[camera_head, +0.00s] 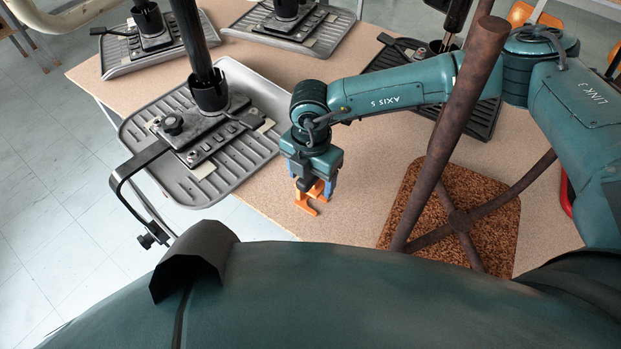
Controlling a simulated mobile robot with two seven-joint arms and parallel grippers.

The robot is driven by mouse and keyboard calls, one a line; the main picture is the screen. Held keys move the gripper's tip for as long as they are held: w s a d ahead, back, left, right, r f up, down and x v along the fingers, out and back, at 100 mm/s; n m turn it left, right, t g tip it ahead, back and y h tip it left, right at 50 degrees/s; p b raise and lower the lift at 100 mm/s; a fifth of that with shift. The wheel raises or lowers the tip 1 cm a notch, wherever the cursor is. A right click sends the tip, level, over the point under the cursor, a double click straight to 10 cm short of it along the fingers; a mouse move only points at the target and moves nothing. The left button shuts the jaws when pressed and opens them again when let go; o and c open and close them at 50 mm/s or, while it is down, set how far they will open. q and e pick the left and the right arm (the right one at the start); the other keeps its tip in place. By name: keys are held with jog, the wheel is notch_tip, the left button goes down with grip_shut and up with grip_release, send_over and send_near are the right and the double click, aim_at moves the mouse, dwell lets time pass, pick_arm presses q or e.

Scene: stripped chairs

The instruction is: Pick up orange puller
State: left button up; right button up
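The orange puller (304,204) is a small orange piece at the front of the wooden table, left of the brown mat. My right gripper (314,190) points down directly over it, with its blue fingers on either side of the puller's upper part. The gripper body hides part of the puller. I cannot tell whether the fingers touch it or whether the puller is off the table. My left gripper is not in view.
A grey ribbed chair base (240,165) with a black post and side lever stands left of the gripper. A rusty metal frame (458,222) stands on a brown cork-like mat (497,240) to the right. More chair bases (300,30) stand behind. The tabletop (375,150) is bare between.

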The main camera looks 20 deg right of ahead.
jog(key=c, duration=1.3)
jog(key=shift+c, duration=0.2)
jog(key=shift+r, duration=0.15)
notch_tip(320, 180, up, 10)
jog(key=shift+f+b, duration=0.1)
jog(key=shift+b, duration=0.65)
jog(key=o, duration=0.9)
jog(key=shift+c, duration=0.2)
grip_shut()
